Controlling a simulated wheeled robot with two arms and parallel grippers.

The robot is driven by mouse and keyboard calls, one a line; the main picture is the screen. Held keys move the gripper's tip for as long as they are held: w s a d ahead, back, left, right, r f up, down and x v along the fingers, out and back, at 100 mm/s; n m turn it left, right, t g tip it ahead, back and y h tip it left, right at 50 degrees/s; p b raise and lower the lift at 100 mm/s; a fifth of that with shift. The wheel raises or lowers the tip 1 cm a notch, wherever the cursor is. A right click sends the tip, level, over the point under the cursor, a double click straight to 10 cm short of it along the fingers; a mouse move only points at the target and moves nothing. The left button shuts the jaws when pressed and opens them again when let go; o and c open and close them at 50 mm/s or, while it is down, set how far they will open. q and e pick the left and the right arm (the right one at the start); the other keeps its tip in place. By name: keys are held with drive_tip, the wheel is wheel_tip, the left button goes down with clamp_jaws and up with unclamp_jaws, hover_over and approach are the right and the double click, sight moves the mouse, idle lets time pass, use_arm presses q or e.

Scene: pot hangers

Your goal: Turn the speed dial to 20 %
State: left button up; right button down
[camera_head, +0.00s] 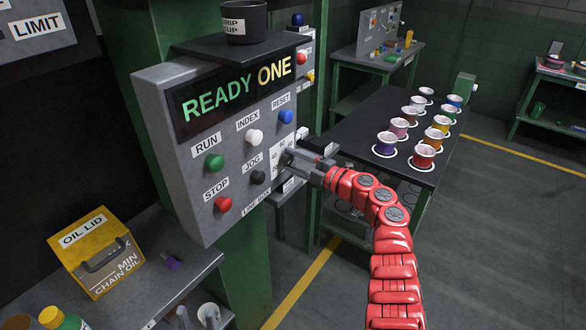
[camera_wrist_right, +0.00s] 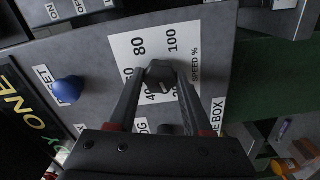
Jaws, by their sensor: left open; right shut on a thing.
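The speed dial (camera_wrist_right: 160,75) is a small dark knob on a white scale card (camera_wrist_right: 185,35) printed with numbers and "SPEED %". My right gripper (camera_wrist_right: 158,80) is shut on the dial, with one finger on each side. A small light mark shows on the dial's lower edge, towards the lower numbers; its exact reading is not clear. The fingers partly cover the 20 and 40. In the head view my right gripper (camera_head: 291,157) is at the right side of the grey control panel (camera_head: 170,110) and hides the dial. My left gripper is not in view.
A blue RESET button (camera_head: 286,116), white INDEX button (camera_head: 254,136), black JOG button (camera_head: 258,177), green RUN button (camera_head: 214,161) and red STOP button (camera_head: 223,204) sit close by. The display reads "READY ONE". A table (camera_head: 350,142) with several coloured cups stands behind.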

drive_tip(key=shift+n+b, duration=1.15)
drive_tip(key=shift+n, duration=0.25)
drive_tip(key=shift+c, duration=1.6)
unclamp_jaws()
drive_tip(key=b+v, duration=0.2)
drive_tip(key=v, duration=1.5)
drive_tip(key=shift+s+d+b, duration=0.15)
drive_tip(key=shift+b, duration=0.2)
